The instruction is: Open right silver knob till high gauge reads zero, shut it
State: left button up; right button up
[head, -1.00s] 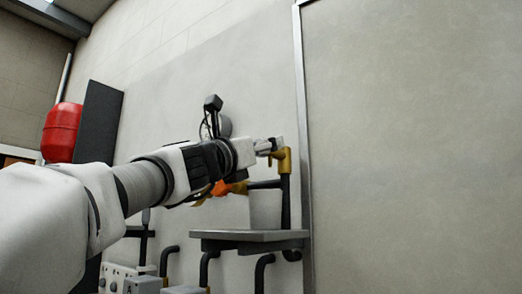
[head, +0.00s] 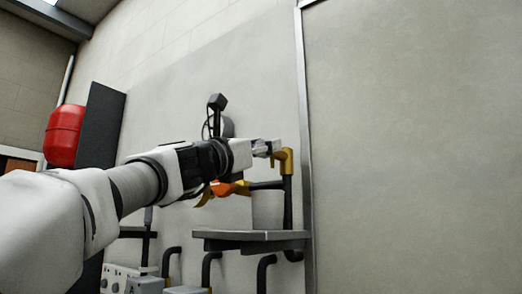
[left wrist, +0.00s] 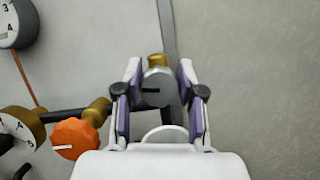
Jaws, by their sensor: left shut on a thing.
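The silver knob (left wrist: 157,88) sits between the fingers of my left gripper (left wrist: 157,92) in the left wrist view, with a dark mark lying level across its face. The fingers are shut on it. In the head view my left gripper (head: 266,147) is up against the brass fitting (head: 285,160), and the knob is mostly hidden. Two gauges are cut off at the left of the left wrist view: an upper gauge (left wrist: 14,25) and a lower gauge (left wrist: 18,128). I cannot tell their readings. My right gripper is not in view.
An orange knob (left wrist: 75,139) is left of my gripper. A pale cup (head: 267,210) stands on a grey shelf (head: 250,236) below the brass fitting. Dark pipes run under the shelf. A red tank (head: 64,136) is at the far left. The right wall is bare.

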pick_arm(q)
jog(key=m+g+h, duration=0.1)
jog(key=m+g, duration=0.1)
jog(key=m, duration=0.2)
jog(key=shift+m+g+h+p, duration=0.3)
jog(key=shift+m+g+h, duration=0.15)
jog(key=shift+m, duration=0.75)
jog(key=m+g, duration=0.1)
jog(key=m+p, duration=0.1)
jog(key=m, duration=0.1)
jog(key=shift+d+m+g+h, duration=0.1)
jog(key=shift+m+g+h, duration=0.15)
jog(key=shift+m+g, duration=0.1)
jog(key=m+g+p, duration=0.1)
jog(key=m+p, duration=0.1)
jog(key=m, duration=0.2)
jog(key=shift+f+m+g, duration=0.1)
jog(key=shift+m+g, duration=0.15)
jog(key=shift+g, duration=0.15)
jog(key=shift+s, duration=0.1)
